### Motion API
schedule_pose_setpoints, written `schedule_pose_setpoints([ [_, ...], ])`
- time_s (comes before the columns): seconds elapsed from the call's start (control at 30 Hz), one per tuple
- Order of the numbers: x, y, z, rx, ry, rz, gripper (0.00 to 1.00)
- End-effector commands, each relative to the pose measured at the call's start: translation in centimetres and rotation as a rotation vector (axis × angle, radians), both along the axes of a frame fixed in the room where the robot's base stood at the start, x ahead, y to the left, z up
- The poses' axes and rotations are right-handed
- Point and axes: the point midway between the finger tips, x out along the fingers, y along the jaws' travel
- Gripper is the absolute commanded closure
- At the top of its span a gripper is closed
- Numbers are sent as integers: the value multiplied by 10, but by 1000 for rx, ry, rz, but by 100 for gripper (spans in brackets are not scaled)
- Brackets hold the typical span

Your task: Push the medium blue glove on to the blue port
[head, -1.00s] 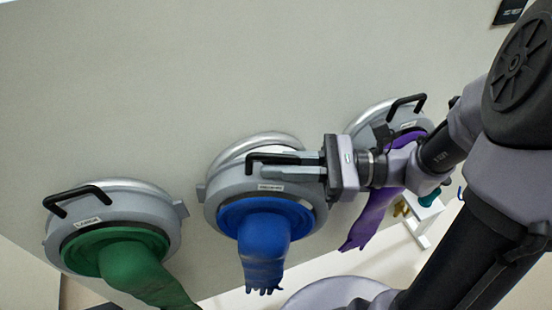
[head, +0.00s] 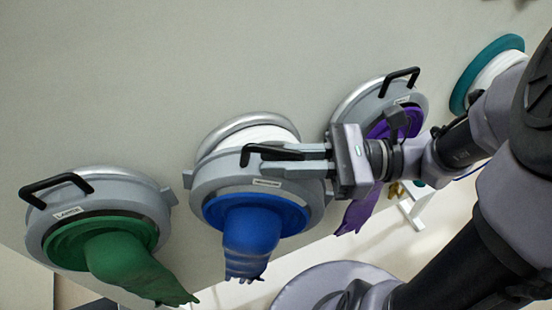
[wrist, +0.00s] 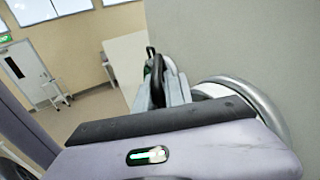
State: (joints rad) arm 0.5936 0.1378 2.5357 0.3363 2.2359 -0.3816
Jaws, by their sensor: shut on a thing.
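The medium blue glove (head: 250,243) hangs from a grey ring (head: 215,180) with a label and a black handle (head: 262,150). My gripper (head: 290,155) is shut on that handle from the right. Behind the grey ring is the port, with a silver rim (head: 240,123) on the wall and a white collar (head: 255,138). The white collar shows between the grey ring and the rim, so the ring stands off the wall. In the wrist view the handle (wrist: 157,80) is between my fingers and the silver rim (wrist: 265,105) is at right. No blue mark on the port is visible.
A green glove (head: 130,265) on a ring labelled large is at left, and a purple glove (head: 360,212) on its ring is at right, partly behind my gripper. A teal ring (head: 475,75) with a white collar is at upper right. The grey wall (head: 150,80) above is bare.

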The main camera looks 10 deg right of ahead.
Motion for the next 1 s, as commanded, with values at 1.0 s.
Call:
schedule_pose_setpoints([
  [1.0, -35, -10, 2, -1, 5, -5, 100],
])
